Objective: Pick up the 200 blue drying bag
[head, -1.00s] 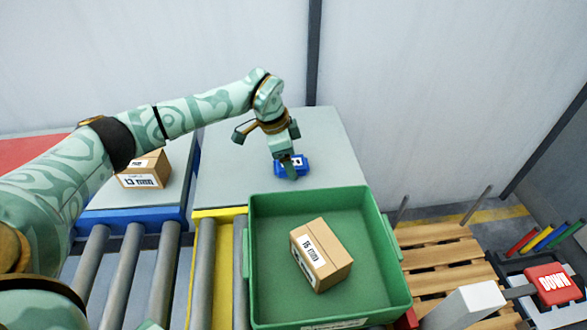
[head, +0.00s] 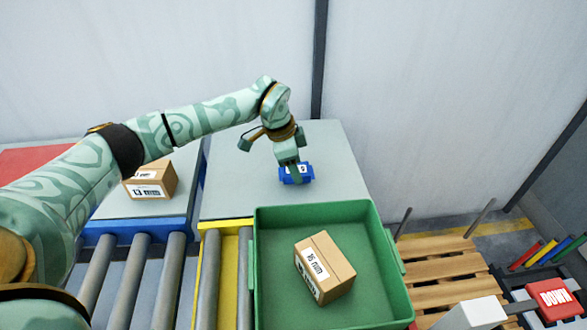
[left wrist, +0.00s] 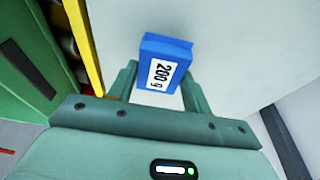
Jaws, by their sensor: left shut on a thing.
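The blue drying bag (head: 304,178) is a small blue block with a white label. It is at my left gripper (head: 292,167), over the grey table surface behind the green tote. In the left wrist view the bag (left wrist: 168,52) shows its label reading "200 g" and sits between the fingertips of my left gripper (left wrist: 160,85). The left gripper is shut on the bag. Whether the bag still touches the table is hard to tell. My right gripper does not show.
A green tote (head: 330,213) holding a cardboard box (head: 324,268) stands in front of the table (head: 335,160). Another box (head: 152,182) sits on the left table. Rollers (head: 130,270) lie in front. A wooden pallet (head: 440,268) and a red DOWN button (head: 553,298) are at right.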

